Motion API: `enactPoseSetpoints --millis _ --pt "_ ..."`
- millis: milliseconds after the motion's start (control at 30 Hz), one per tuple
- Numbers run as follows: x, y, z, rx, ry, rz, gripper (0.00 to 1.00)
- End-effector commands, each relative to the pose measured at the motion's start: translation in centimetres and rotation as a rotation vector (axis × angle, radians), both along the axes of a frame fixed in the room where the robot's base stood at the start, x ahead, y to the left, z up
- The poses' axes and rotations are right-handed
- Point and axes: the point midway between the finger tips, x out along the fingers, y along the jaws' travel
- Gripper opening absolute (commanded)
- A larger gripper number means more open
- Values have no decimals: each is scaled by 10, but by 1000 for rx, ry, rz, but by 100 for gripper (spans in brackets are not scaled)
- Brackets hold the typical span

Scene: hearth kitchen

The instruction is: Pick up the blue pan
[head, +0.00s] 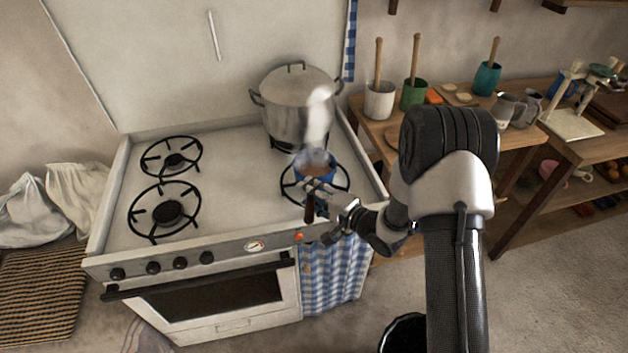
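The blue pan (329,171) sits on the front right burner (287,184) of the white stove, with brownish contents and pale steam above it. Its dark handle (309,210) points toward the stove's front edge. My gripper (312,188) reaches in from the right and is at the near side of the pan, over or around the upper part of the handle. The fingers are small and overlap the handle and pan in this view. I cannot tell whether they are closed on the handle.
A large lidded metal pot (297,108) stands on the back right burner, close behind the pan. The two left burners (168,212) are empty. A wooden table (520,135) with cups and utensils stands to the right. A checked cloth (335,275) hangs at the stove front.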

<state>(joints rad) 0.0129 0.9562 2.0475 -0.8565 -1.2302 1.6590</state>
Motion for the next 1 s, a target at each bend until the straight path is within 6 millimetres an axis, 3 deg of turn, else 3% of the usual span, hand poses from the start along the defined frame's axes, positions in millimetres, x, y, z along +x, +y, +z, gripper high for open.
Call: enactPoseSetpoints --millis 600,1000 --pt "0 0 0 0 0 0 0" --pt "0 0 0 0 -1 0 0"
